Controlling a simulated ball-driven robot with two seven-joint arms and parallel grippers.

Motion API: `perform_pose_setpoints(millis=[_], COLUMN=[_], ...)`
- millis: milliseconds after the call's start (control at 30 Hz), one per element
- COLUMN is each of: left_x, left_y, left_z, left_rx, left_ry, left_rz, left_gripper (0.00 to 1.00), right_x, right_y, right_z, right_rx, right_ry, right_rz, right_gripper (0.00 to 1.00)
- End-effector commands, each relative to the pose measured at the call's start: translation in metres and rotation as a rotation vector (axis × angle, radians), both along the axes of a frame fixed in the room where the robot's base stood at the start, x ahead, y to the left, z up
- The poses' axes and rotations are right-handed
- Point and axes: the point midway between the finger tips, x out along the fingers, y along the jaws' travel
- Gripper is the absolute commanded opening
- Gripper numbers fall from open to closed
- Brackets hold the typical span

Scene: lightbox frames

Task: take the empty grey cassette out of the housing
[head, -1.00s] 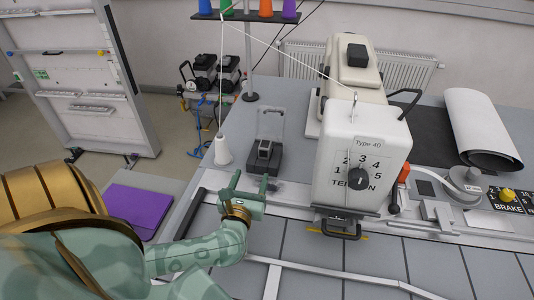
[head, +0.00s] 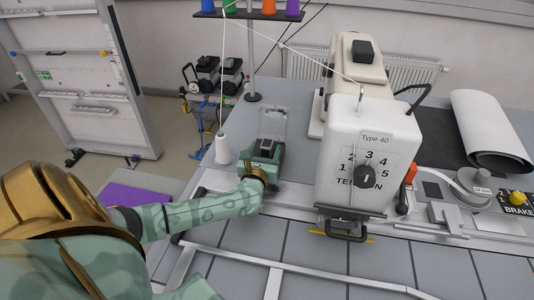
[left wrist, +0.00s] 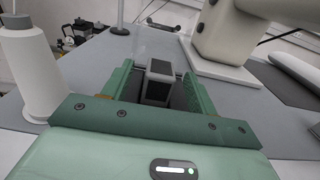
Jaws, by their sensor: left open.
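The grey cassette (head: 266,146) is a small block with a dark top, standing in the housing (head: 272,122), whose clear lid is raised behind it. In the left wrist view the cassette (left wrist: 159,84) stands upright between my two green fingers. My left gripper (head: 264,153) is open, one finger on each side of the cassette, and I see gaps beside it. The housing's lower part is largely hidden by my gripper. My right gripper is not in view.
A white thread cone (head: 222,150) stands just left of the housing; it also shows in the left wrist view (left wrist: 30,72). The white sewing machine head (head: 357,150) stands to the right. A thread stand (head: 251,60) rises behind. The table between housing and machine is clear.

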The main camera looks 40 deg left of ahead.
Motion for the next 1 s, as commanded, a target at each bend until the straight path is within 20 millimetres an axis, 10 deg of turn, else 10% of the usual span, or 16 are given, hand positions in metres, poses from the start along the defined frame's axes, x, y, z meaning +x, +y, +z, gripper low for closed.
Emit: perform_pose_setpoints(millis=[400,600,1000], left_x=[0.020,0.020,0.020], left_y=[0.012,0.011,0.011], left_z=[0.000,-0.001,0.015], left_rx=[0.000,0.000,-0.002], left_ry=[0.001,0.001,-0.002], left_rz=[0.000,0.000,0.000], left_gripper=[0.58,0.08,0.08], right_x=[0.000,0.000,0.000], right_y=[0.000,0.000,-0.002], right_z=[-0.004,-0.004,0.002], right_rx=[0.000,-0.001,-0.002], right_ry=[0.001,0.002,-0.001], right_rz=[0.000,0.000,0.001], right_gripper=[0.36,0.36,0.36])
